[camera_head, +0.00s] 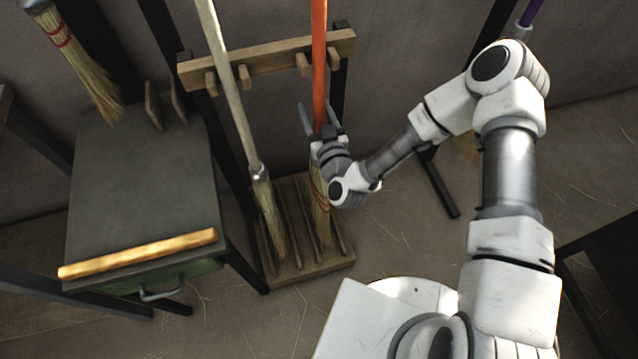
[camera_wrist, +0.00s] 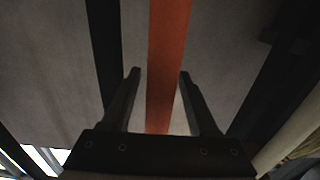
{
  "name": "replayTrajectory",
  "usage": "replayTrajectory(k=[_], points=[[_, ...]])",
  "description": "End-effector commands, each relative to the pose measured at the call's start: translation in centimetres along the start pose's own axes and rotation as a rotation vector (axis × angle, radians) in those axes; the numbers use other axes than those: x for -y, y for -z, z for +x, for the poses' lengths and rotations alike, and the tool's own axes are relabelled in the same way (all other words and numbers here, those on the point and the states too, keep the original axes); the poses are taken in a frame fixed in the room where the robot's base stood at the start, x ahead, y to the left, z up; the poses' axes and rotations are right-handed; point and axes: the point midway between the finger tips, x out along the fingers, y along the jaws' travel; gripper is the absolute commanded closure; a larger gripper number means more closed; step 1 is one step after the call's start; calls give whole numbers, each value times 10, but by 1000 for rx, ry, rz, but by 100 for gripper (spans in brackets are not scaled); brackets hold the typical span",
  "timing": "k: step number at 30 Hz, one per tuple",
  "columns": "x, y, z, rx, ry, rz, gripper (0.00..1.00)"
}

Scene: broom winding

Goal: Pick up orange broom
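The orange broom (camera_head: 319,62) stands upright in a wooden rack, its straw head (camera_head: 320,215) low in the rack's slatted base. Its orange handle also shows in the wrist view (camera_wrist: 168,55), running down between the fingers. My gripper (camera_head: 318,118) is at the handle, above the straw head; in the wrist view my gripper (camera_wrist: 158,90) is open, one finger on each side of the handle with a gap at both. The handle's lower part is hidden behind my gripper in the head view.
A second broom with a pale handle (camera_head: 228,85) stands to the left in the same wooden rack (camera_head: 270,58). A dark cabinet (camera_head: 140,190) with a yellow-lit front edge stands further left, with a short hand broom (camera_head: 75,55) above it. Straw-strewn floor (camera_head: 400,240) is open to the right.

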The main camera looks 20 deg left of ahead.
Motion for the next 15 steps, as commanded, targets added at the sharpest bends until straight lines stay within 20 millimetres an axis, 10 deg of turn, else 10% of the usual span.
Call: replayTrajectory(k=[9,15], points=[[0,0,0,0,0,0,100],[0,0,0,-1,0,0,100]])
